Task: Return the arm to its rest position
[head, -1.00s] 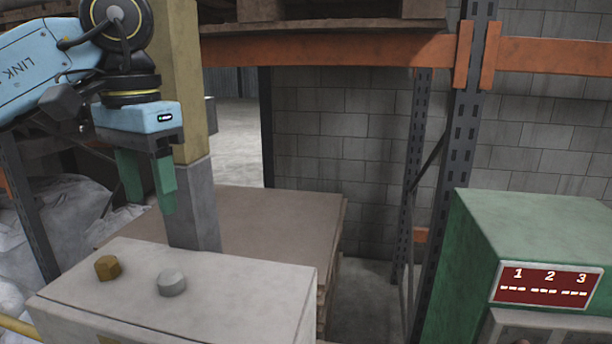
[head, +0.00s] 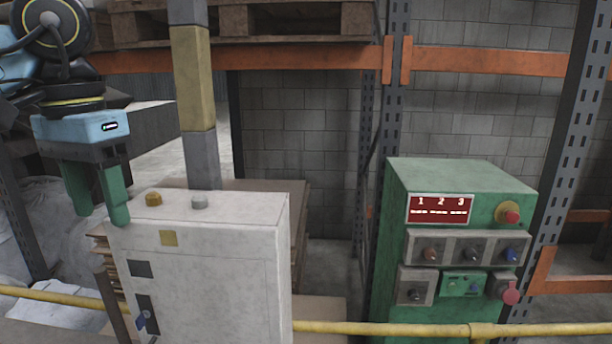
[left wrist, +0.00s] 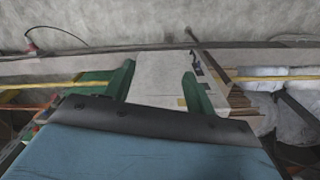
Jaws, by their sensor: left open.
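My left gripper (head: 98,208) has green fingers that are apart, with nothing between them. In the head view it hangs at the left, fingers pointing down, beside the upper left edge of a white cabinet (head: 215,275). Its arm comes in from the left edge and is partly out of frame. In the left wrist view the two green fingers (left wrist: 158,85) are spread, with the white cabinet (left wrist: 160,66) showing between and beyond them. My right gripper is not in view.
A green control box (head: 400,205) stands at the right. A yellow rail (head: 380,328) crosses the front. A grey and yellow post (head: 193,85) rises behind the cabinet. Orange rack beams (head: 480,60) span the back.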

